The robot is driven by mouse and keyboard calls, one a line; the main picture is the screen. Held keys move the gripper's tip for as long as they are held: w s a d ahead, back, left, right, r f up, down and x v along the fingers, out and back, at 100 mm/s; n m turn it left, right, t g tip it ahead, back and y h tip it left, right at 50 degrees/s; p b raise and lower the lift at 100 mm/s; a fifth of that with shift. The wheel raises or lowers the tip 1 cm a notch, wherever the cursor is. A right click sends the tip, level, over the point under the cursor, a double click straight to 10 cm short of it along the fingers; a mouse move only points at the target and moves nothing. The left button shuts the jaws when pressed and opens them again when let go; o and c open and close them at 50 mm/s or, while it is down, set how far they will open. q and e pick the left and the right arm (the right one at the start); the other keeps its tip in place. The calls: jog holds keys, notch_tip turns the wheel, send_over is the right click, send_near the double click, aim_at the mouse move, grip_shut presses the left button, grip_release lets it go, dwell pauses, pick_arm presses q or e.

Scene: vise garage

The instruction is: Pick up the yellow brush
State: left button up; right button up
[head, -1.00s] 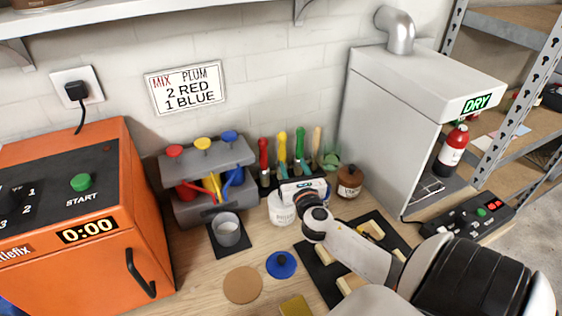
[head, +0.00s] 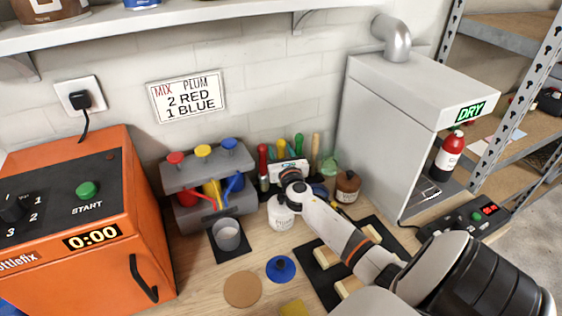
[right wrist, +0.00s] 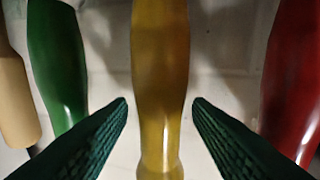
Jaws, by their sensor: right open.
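The yellow brush (head: 281,147) stands upright in the row of brushes at the back wall, its handle top showing above my right gripper in the head view. In the right wrist view its yellow handle (right wrist: 160,60) runs down the middle. My right gripper (right wrist: 159,105) is open, with one dark green finger on each side of the handle and a visible gap on both sides. In the head view my right gripper (head: 288,168) hides the lower part of the brush. My left gripper is not in view.
A red-handled brush (head: 263,163) and a green-handled brush (head: 299,144) stand close on either side. A wooden-handled one (head: 316,146) is farther right. A white jar (head: 281,214) and a brown jar (head: 347,187) stand in front. A paint rack (head: 209,180) is to the left.

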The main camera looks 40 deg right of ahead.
jog(key=shift+c, duration=0.5)
grip_shut()
jog(key=shift+r, duration=0.1)
